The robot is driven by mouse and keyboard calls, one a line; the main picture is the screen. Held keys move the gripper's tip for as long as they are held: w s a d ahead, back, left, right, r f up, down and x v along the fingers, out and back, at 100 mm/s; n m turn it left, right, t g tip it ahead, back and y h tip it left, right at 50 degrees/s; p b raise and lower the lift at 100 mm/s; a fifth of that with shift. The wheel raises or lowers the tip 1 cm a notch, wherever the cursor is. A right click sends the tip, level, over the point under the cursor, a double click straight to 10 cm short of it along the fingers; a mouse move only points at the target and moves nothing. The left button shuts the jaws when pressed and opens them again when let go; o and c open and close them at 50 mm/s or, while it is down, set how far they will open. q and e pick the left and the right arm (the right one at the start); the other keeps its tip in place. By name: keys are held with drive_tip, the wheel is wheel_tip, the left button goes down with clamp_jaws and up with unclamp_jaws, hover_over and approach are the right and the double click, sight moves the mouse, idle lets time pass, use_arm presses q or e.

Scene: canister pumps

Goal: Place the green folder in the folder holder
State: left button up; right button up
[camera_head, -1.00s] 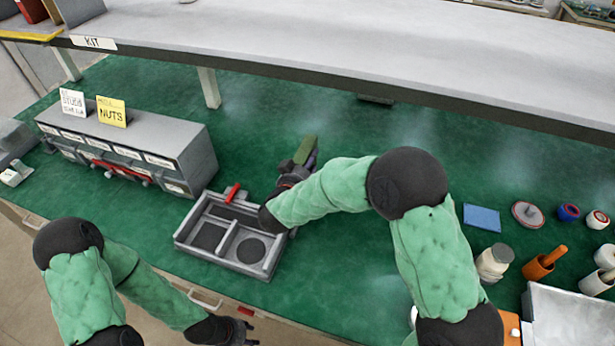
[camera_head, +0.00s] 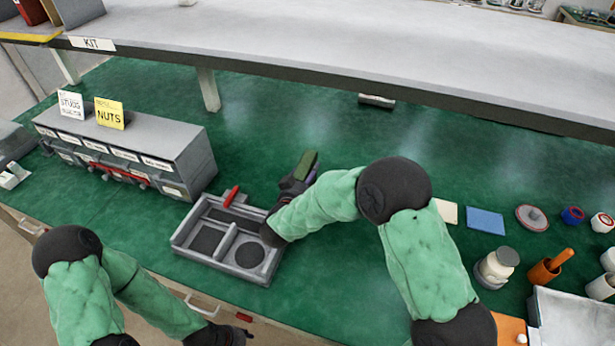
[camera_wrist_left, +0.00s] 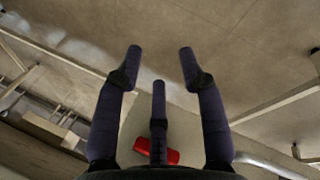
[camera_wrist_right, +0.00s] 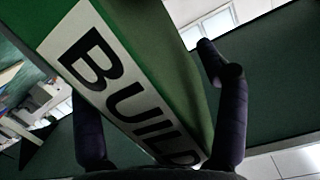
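The green folder (camera_head: 307,165) shows as a small green slab at my right gripper (camera_head: 297,183), above the middle of the green bench. In the right wrist view the folder (camera_wrist_right: 170,60) has a white label reading BUILD and lies between the fingers, which are closed around it. It hides part of the gripper. My left gripper (camera_head: 228,337) is low at the front edge of the bench, and its fingers are spread and empty in the left wrist view (camera_wrist_left: 160,85). I cannot identify the folder holder for certain. Upright brown and grey folders (camera_head: 60,10) stand at the top left.
A grey tray (camera_head: 180,238) with compartments and a red handle lies just left of my right gripper. A grey drawer cabinet (camera_head: 185,160) stands farther left. A raised grey shelf (camera_head: 330,45) spans the back. Jars and tools crowd the right; the bench behind my right gripper is clear.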

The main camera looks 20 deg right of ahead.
drive_tip(key=shift+r, duration=0.1)
drive_tip(key=p+v, duration=0.3)
drive_tip(key=v, duration=0.9)
drive_tip(key=shift+p, duration=0.3)
idle(1.0)
